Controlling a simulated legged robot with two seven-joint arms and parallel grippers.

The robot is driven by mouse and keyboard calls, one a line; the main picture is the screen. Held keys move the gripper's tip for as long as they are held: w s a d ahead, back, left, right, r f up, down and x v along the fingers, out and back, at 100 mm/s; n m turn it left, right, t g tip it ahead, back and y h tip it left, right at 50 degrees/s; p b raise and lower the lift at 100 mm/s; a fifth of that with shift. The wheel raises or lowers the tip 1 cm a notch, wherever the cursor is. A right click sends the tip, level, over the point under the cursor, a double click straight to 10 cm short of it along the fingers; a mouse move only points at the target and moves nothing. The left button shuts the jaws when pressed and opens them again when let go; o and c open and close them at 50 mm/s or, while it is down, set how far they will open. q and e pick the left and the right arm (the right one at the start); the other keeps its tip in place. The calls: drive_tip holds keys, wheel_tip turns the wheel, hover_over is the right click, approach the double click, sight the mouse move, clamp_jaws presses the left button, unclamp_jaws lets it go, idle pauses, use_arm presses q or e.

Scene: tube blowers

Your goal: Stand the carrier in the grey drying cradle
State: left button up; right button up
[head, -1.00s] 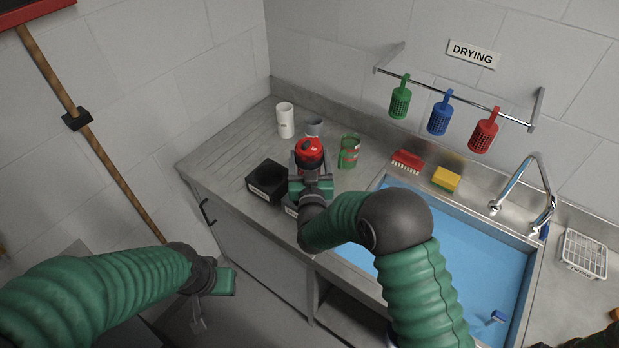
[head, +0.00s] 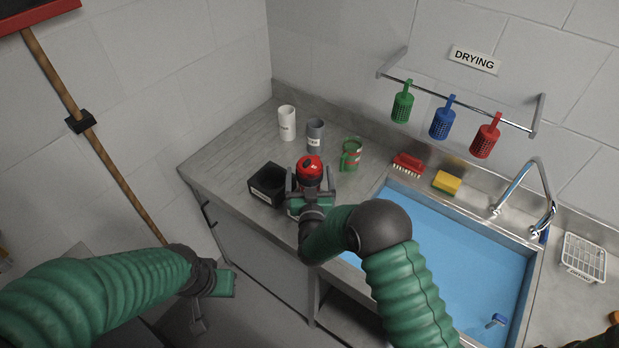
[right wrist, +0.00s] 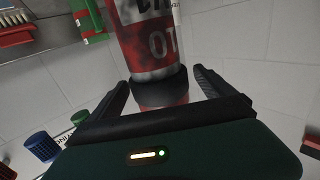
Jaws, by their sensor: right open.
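The carrier (head: 310,165), red with a dark top, stands roughly upright near the counter's front edge. My right gripper (head: 310,182) is open with its fingers on either side of it. In the right wrist view the red carrier (right wrist: 155,45), with a pale label and black band, lies between the spread fingers, with gaps showing beside it. Its lower end is hidden by my gripper. A grey labelled cup (head: 316,135), which looks like the grey cradle, stands empty-looking behind it. My left gripper (head: 222,283) hangs at lower left, away from the counter; its fingers are unclear.
A white cup (head: 287,123), a black box (head: 267,184) and a green holder (head: 350,154) stand around the carrier. A blue-bottomed sink (head: 450,255) lies to the right, with a red brush (head: 408,164) and yellow sponge (head: 446,183) behind it.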

drive_tip(key=shift+s+a+f, duration=0.1)
drive_tip(key=shift+s, duration=0.35)
drive_tip(key=s+b, duration=0.3)
drive_tip(key=s, duration=0.8)
drive_tip(key=s+d+f+g, duration=0.2)
drive_tip(key=s+d+g, duration=0.3)
drive_tip(key=d+g, duration=0.4)
drive_tip(key=s+d+g, duration=0.3)
drive_tip(key=s+d, duration=0.2)
drive_tip(key=s, duration=0.3)
drive_tip(key=s+d+g, duration=0.3)
drive_tip(key=s+d, duration=0.2)
drive_tip(key=s, duration=0.4)
drive_tip(key=shift+d+f+h, duration=0.25)
drive_tip(key=shift+d+h, duration=0.05)
drive_tip(key=shift+d, duration=0.05)
drive_tip(key=shift+s+d, duration=0.1)
drive_tip(key=shift+d, duration=0.15)
drive_tip(key=shift+a, duration=0.2)
